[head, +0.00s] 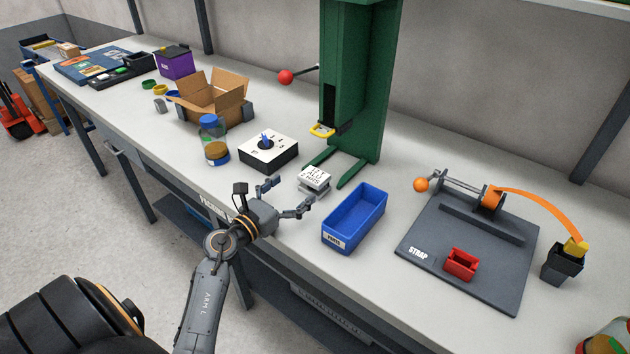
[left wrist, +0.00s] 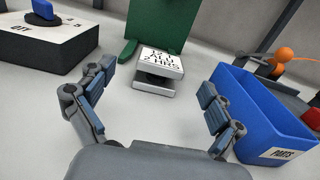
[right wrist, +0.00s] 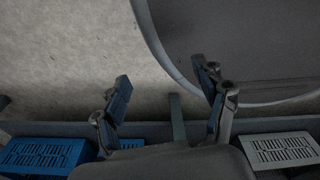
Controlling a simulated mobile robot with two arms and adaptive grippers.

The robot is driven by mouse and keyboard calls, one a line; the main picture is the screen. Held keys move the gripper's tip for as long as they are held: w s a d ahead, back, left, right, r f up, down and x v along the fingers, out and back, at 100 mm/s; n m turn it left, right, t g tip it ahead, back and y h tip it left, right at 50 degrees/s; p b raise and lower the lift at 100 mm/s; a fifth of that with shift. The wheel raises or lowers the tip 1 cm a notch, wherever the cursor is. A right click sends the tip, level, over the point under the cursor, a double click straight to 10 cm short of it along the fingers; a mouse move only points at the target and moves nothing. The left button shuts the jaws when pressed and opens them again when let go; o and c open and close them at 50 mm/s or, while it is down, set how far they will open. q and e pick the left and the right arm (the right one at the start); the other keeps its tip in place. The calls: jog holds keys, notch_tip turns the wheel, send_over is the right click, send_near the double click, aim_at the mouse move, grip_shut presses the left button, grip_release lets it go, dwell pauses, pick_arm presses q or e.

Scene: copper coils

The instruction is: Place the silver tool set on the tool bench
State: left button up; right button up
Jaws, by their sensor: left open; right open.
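The silver tool set (head: 314,184), a small block with a white lettered top, sits on the grey-white workbench (head: 283,228) at the foot of the green press. It also shows in the left wrist view (left wrist: 157,72), ahead of my fingers. My left gripper (head: 287,196) is open and empty, low over the bench's front edge. Its spread fingers (left wrist: 157,88) point towards the tool set and appear apart from it. My right gripper (right wrist: 163,78) is open and empty, away from the tool set. I cannot tell which surface is the tool bench.
The green press (head: 357,80) stands behind the tool set. A blue parts bin (head: 355,217) is close on its right, a black-and-white dial box (head: 267,151) on its left. A jar (head: 213,140) and a cardboard box (head: 213,97) stand further left. A strap station (head: 470,245) is at right.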

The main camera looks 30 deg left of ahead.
aim_at(308, 180)
pick_arm(q)
jog(key=shift+w+d, duration=0.1)
jog(key=shift+w, duration=0.5)
jog(key=w, duration=0.4)
jog(key=shift+w+d+f+p, duration=0.2)
jog(key=shift+d+f+p, duration=0.15)
jog(key=shift+p, duration=0.05)
pick_arm(e)
jog(key=shift+s+d+r, duration=0.15)
jog(key=shift+d+r, duration=0.25)
jog(key=shift+d, duration=0.2)
pick_arm(q)
jog(key=shift+r, duration=0.1)
jog(key=c, duration=1.8)
pick_arm(e)
jog(key=shift+s+a, duration=0.1)
jog(key=shift+a, duration=0.25)
pick_arm(q)
jog(key=shift+c, duration=0.2)
